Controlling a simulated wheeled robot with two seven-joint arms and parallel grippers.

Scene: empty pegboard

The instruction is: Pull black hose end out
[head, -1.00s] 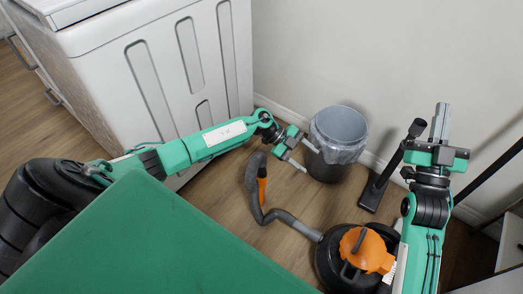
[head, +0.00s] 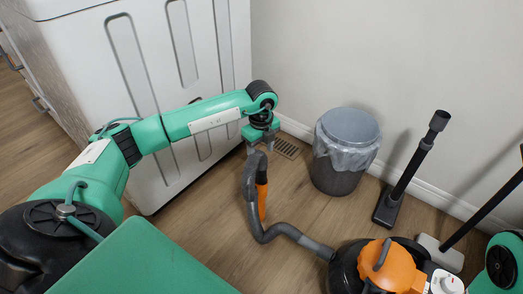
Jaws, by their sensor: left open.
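The grey-black hose (head: 262,233) runs from the orange and black vacuum cleaner (head: 385,268) across the floor and rises to a curved upper end (head: 253,166). An orange part (head: 262,200) shows beside its upright section. My left gripper (head: 256,149) points down at the hose's upper end, close above it in the picture. It is open, and its fingers are small and partly hidden, so I cannot tell whether they touch the hose. My right gripper is out of view.
A lined grey bin (head: 345,152) stands by the wall, right of the hose. A black floor nozzle with a tube (head: 410,170) leans farther right. A white cabinet (head: 150,80) stands behind my left arm. Wooden floor is clear around the hose.

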